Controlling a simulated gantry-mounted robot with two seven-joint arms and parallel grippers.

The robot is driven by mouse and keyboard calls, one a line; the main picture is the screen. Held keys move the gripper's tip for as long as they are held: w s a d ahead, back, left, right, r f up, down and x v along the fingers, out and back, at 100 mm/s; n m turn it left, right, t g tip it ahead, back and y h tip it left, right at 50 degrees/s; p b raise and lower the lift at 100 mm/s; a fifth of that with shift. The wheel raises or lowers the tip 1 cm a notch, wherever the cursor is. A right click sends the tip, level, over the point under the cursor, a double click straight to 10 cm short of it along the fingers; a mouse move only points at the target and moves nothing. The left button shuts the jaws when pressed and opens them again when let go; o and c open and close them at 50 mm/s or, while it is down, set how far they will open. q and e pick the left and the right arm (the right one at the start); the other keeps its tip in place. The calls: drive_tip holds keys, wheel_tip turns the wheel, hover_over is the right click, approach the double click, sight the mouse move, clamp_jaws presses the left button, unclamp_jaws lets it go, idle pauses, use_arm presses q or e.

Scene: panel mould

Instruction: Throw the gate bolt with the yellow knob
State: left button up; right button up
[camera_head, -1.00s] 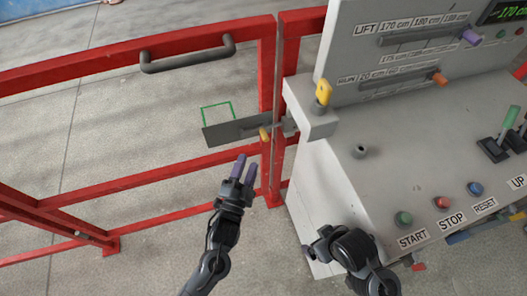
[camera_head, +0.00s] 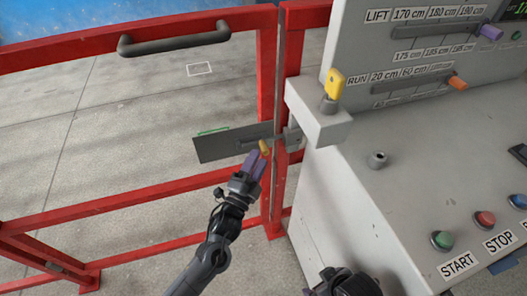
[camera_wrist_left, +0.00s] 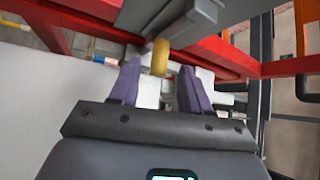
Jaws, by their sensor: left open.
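The gate bolt's yellow knob (camera_head: 264,148) sticks out at the right end of a grey plate (camera_head: 218,145) on the red gate (camera_head: 140,187). My left gripper (camera_head: 257,163) is at the knob, its purple fingers pointing up at it. In the left wrist view the knob (camera_wrist_left: 160,57) shows in the gap between the open fingertips (camera_wrist_left: 158,78); contact cannot be told. The bolt's rod is partly hidden near the gate post. My right gripper (camera_head: 342,284) shows only in part at the bottom edge, and its jaws are unclear.
A dark handle (camera_head: 175,42) sits on the gate's top rail. Open floor lies behind the gate.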

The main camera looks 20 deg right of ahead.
sight(263, 149)
use_arm(q)
drive_tip(key=shift+b+x, duration=0.7)
drive_tip(key=shift+x, duration=1.8)
clamp_jaws()
